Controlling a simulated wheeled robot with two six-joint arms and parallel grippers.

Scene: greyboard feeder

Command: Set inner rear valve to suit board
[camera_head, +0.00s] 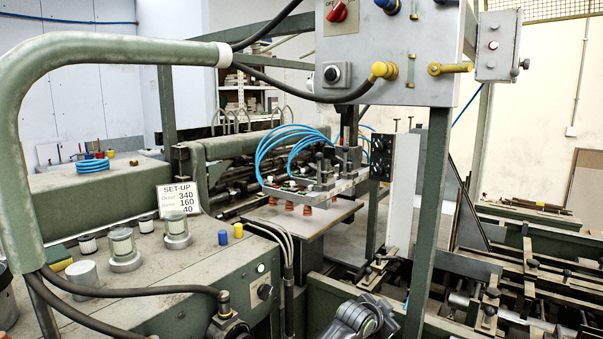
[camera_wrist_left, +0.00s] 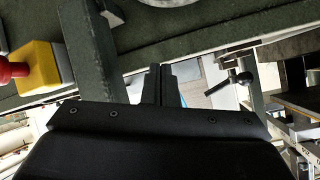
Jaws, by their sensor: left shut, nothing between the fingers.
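The suction head (camera_head: 320,182) hangs over the grey board (camera_head: 318,220), with blue hoses, orange cups under it and small dark levers on top. I cannot tell which part is the inner rear valve. A set-up card (camera_head: 179,198) reads 340, 160 and 40, with its row labels partly legible. My left arm's grey joint shows at the bottom of the head view; its fingers cannot be made out there. In the left wrist view my left gripper (camera_wrist_left: 162,72) is shut and empty. A dark lever (camera_wrist_left: 233,83) shows right of its fingertips. My right gripper is not in view.
A control panel (camera_head: 385,40) with a red switch and yellow fittings hangs above. A green post (camera_head: 428,200) stands right of the suction head. The bench (camera_head: 140,265) at left carries several metal cylinders. A yellow box (camera_wrist_left: 38,68) with a red button shows in the wrist view.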

